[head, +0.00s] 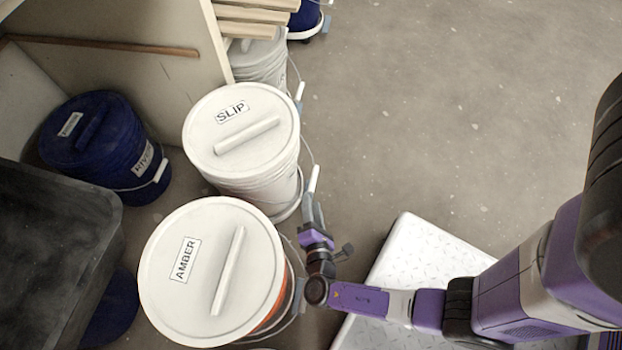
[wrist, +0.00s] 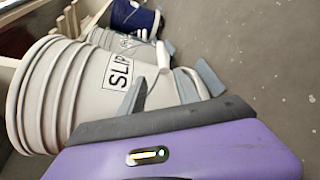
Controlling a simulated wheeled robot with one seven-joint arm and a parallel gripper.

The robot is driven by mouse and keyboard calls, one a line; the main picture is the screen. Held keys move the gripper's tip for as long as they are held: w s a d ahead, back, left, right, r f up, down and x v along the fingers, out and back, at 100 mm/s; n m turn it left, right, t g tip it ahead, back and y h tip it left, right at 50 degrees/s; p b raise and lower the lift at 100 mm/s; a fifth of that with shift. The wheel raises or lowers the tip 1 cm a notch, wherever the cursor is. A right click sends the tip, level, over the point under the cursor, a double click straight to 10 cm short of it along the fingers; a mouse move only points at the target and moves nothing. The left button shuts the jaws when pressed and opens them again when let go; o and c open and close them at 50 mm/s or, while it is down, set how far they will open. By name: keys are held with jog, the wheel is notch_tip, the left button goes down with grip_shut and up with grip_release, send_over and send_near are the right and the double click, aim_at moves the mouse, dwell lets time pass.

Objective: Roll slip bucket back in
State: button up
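The slip bucket (head: 242,135) is white with a white lid marked SLIP. It stands upright on a low round base, beside the open end of a wooden shelf bay. Its bail hangs on the right side with a white grip (head: 314,178). My gripper (head: 313,203) is low at that side, close to the grip. In the wrist view the slip bucket (wrist: 75,85) lies sideways. There my gripper (wrist: 172,88) has its two grey fingers apart, with the white grip (wrist: 190,84) between them, nearer the right finger. Contact with the grip is not clear.
The amber bucket (head: 210,270) stands just in front of the slip bucket. A dark blue bucket (head: 100,135) is left, inside the bay. A grey-white bucket (head: 262,62) stands behind, under wooden slats (head: 255,15). A dark bin (head: 50,260) is at left.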

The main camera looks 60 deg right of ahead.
jog(key=v, duration=0.6)
jog(key=shift+s+a+p, duration=0.2)
jog(key=shift+a+p, duration=0.05)
jog(key=shift+p, duration=0.15)
jog(key=shift+r, duration=0.15)
dwell(0.5)
